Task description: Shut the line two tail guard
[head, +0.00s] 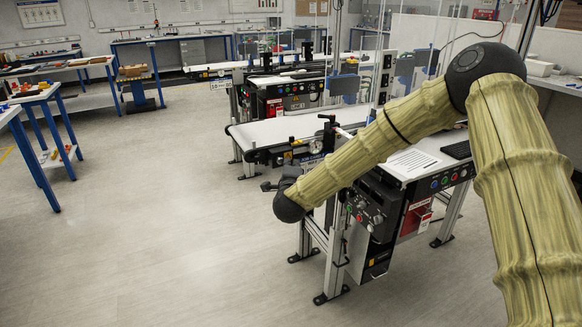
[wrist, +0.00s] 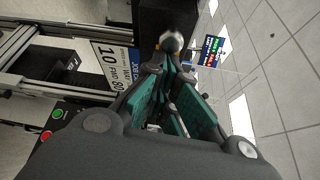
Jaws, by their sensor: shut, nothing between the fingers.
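My gripper (wrist: 168,74) shows in the wrist view with its green-padded fingers close together and nothing between them. A rounded grey knob (wrist: 172,42) lies just past the fingertips; I cannot tell whether they touch it. In the head view my forearm slopes down to the left, ending beside the nearest conveyor's control side, and my gripper is mostly hidden behind it. A conveyor with a white belt (head: 285,129) stands behind my arm, and another belt (head: 212,67) lies farther back. I cannot clearly single out the line two tail guard or tell its position.
A printed plate (wrist: 112,60) and a green button (wrist: 58,142) are by the gripper in the wrist view. Blue-legged benches (head: 40,165) stand at left. The floor (head: 150,230) at front left is clear.

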